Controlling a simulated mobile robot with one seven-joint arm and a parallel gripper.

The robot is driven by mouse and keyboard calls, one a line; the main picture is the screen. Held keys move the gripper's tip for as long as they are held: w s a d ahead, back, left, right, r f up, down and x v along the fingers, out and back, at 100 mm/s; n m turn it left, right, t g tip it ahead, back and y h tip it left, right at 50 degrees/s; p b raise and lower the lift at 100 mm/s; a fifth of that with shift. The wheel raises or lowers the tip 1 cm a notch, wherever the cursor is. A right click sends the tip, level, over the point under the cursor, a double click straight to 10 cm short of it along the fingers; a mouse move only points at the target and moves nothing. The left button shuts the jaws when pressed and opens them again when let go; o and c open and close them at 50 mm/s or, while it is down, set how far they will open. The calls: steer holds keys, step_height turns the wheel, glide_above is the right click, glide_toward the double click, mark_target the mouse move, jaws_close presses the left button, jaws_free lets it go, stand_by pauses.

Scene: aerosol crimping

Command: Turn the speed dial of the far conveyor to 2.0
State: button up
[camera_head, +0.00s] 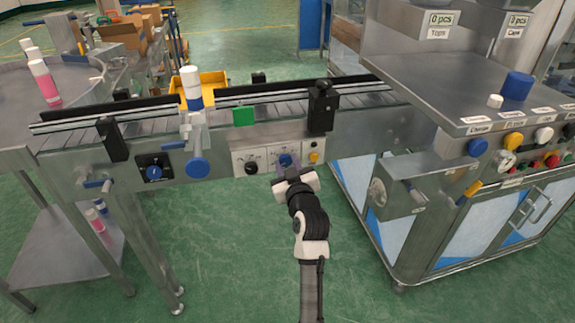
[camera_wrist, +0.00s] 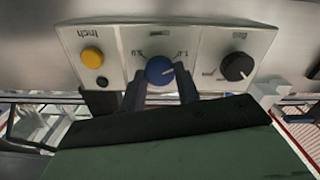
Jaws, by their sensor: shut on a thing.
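The blue speed dial (camera_wrist: 160,70) sits in the middle of a light control panel, with the marks 2.0 and 1.0 readable beside it in the wrist view. In the head view the dial (camera_head: 285,160) is on the front of the conveyor (camera_head: 350,140). My gripper (camera_wrist: 160,92) is shut on the dial, one finger at each side of it. In the head view my gripper (camera_head: 287,170) reaches the panel from below. The dial's pointer lies toward the 1.0 side in the wrist view, but its exact setting is hard to read.
A black knob (camera_wrist: 237,66) and a yellow button (camera_wrist: 92,56) flank the dial on the panel. Another blue dial (camera_head: 154,173) is at the conveyor's left. A blue round knob (camera_head: 198,167) protrudes left of the panel. A steel machine cabinet (camera_head: 440,180) stands at the right.

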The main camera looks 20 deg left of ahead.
steer(key=m+p, duration=0.2)
steer(key=m, duration=0.3)
steer(key=shift+m, duration=0.4)
steer(key=m+p, duration=0.2)
steer(key=m, duration=0.1)
steer(key=shift+m, duration=0.4)
steer(key=shift+m+p, duration=0.55)
steer(key=shift+m, duration=0.15)
steer(key=shift+f, duration=0.1)
steer(key=o, duration=1)
steer(key=shift+d, duration=0.1)
